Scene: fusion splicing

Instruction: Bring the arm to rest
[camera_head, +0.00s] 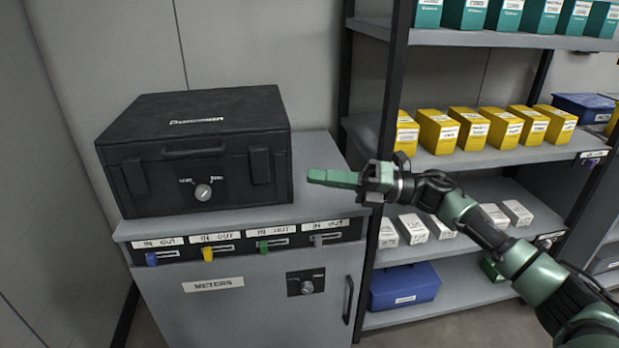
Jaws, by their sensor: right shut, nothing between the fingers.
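My right arm comes in from the lower right, and its gripper (333,178) points left in front of the shelf unit, over the right end of the cabinet top in the picture. Its green fingers are shut together with nothing between them. It appears apart from the black case (195,155), whose right side is to the left of the fingertips. My left gripper does not show.
The black case with a knob stands on a grey cabinet (240,312) with coloured tabs under IN and OUT labels. A shelf unit (388,90) at the right holds yellow boxes (437,131), white boxes (412,228) and a blue case (404,287).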

